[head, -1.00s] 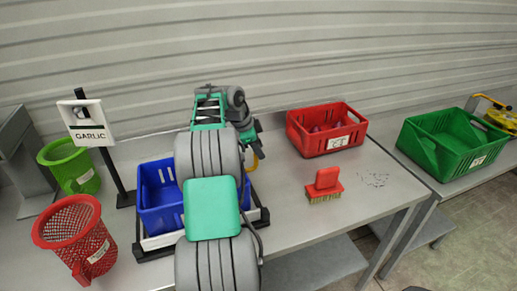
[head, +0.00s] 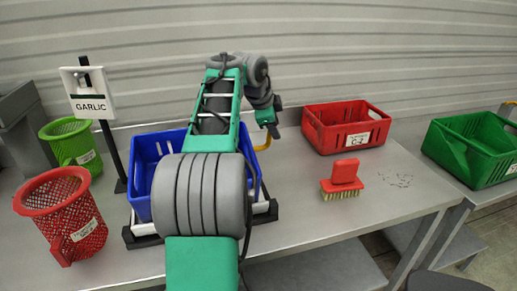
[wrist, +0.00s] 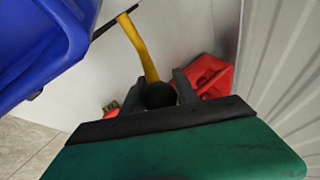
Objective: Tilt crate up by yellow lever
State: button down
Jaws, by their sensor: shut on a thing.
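The blue crate (head: 143,180) sits on a low black-and-white stand (head: 143,234) on the table, partly hidden behind my arm. I cannot tell clearly how far it is tilted. It also fills the upper left of the wrist view (wrist: 45,45). The yellow lever (head: 264,143) sticks out at the crate's right side. In the wrist view the lever (wrist: 142,48) runs down to a dark round knob (wrist: 160,95) between my fingers. My gripper (head: 272,128) is shut on this knob end; the wrist view shows its fingers on either side (wrist: 162,84).
A red crate (head: 325,137) and a red brush (head: 344,178) stand to the right. A red basket (head: 62,218), a green basket (head: 72,146) and a GARLIC sign (head: 91,105) are at the left. A green crate (head: 470,150) is at far right. The table's front right is clear.

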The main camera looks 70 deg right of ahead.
jog(key=shift+s+a+r+h+b, duration=0.35)
jog(key=shift+a+r+b, duration=0.1)
jog(key=shift+b, duration=0.35)
jog(key=shift+r, duration=0.3)
jog(key=c, duration=1.3)
grip_release()
jog(key=shift+c, duration=0.2)
jog(key=shift+o, duration=0.8)
jog(key=shift+s+r, duration=0.1)
jog(key=shift+o, duration=1.2)
jog(key=s+p+v, duration=0.1)
jog(key=p+v, duration=0.1)
jog(key=v, duration=0.5)
jog(key=shift+w+a+r, duration=0.25)
jog(key=shift+w, duration=0.25)
